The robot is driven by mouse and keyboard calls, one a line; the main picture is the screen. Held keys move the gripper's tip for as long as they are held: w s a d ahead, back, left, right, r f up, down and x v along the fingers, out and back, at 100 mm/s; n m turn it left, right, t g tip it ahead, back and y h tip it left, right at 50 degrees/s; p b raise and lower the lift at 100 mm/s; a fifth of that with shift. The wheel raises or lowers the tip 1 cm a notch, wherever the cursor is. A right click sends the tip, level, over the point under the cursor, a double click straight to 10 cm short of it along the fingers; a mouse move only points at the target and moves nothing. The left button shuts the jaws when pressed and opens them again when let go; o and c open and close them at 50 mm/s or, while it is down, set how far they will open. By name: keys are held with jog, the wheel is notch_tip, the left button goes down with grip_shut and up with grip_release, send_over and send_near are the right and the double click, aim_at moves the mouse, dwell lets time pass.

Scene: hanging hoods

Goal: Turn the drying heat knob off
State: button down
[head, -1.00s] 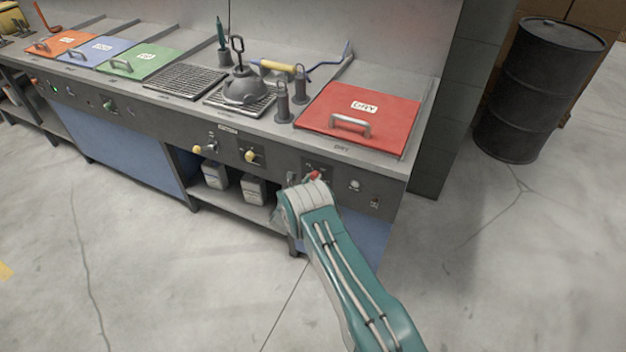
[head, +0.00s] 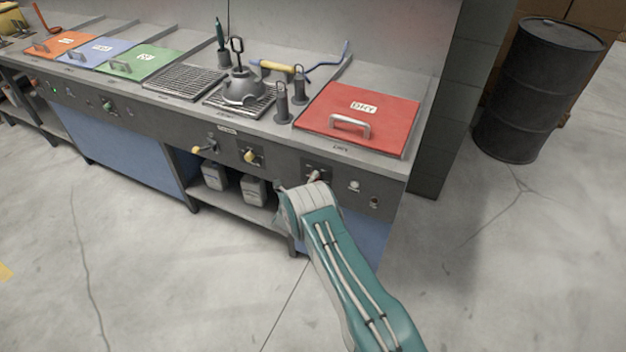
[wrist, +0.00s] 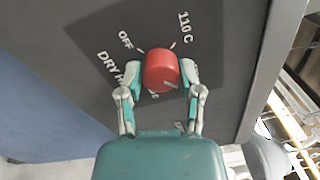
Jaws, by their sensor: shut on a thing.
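The drying heat knob (wrist: 161,69) is red and round on a dark panel in the wrist view. My gripper (wrist: 160,75) is shut on it, with one finger on each side. White "OFF" lettering (wrist: 125,39) stands at the knob's upper left and "110 C" (wrist: 184,28) at its upper right. The "DRY H..." label is partly hidden by my left finger. In the head view my gripper (head: 314,178) is at the front panel below the red DRY lid (head: 395,115), and the knob is hidden there.
A pale round button (head: 354,186) is to the right. Grey containers (head: 254,190) stand on the shelf below. A black drum (head: 540,90) stands at right, with open floor before the bench.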

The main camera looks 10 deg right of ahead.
jog(key=shift+s+a+f+n+y, duration=0.1)
jog(key=shift+n+y, duration=0.15)
jog(key=shift+n, duration=5.45)
jog(key=shift+s+f+n+y, duration=0.1)
jog(key=shift+n+y, duration=0.1)
jog(key=shift+n, duration=5.5)
jog(key=shift+a+f+n+y, duration=0.1)
jog(key=shift+n+y, duration=0.15)
jog(key=shift+n, duration=5.45)
jog(key=shift+c, duration=1.3)
grip_release()
jog(key=shift+w+r, duration=0.1)
jog(key=shift+r, duration=0.05)
